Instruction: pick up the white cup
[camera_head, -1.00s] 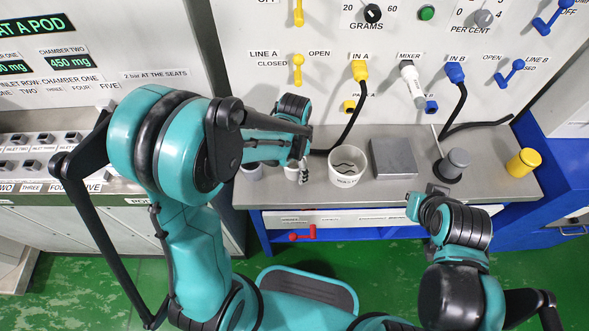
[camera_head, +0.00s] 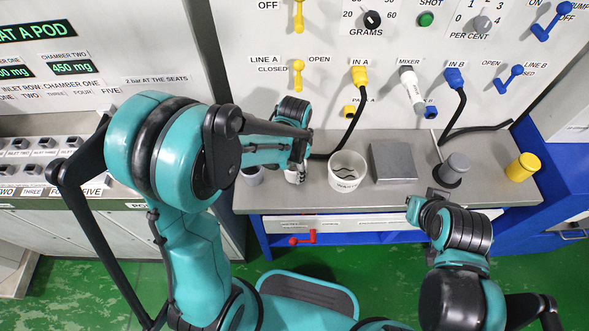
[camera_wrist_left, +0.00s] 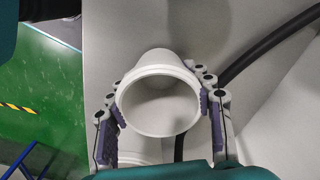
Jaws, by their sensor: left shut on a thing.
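The white cup (camera_wrist_left: 158,103) is in the left wrist view, with its open mouth toward the camera, between the two fingers of my left gripper (camera_wrist_left: 160,115). The pads touch its sides and the gripper is shut on it. In the head view my left gripper (camera_head: 296,166) hides most of the cup (camera_head: 294,177), at the left part of the steel bench. I cannot tell whether the cup touches the bench. My right gripper (camera_head: 414,207) is near the bench's front edge, and its fingers are not clear.
A grey-white cup (camera_head: 252,176) stands just left of my left gripper. A larger white pot (camera_head: 346,184) stands to its right, then a grey block (camera_head: 392,162), a grey knob-topped piece (camera_head: 452,168) and a yellow cylinder (camera_head: 523,167). Black hoses (camera_head: 352,125) hang behind.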

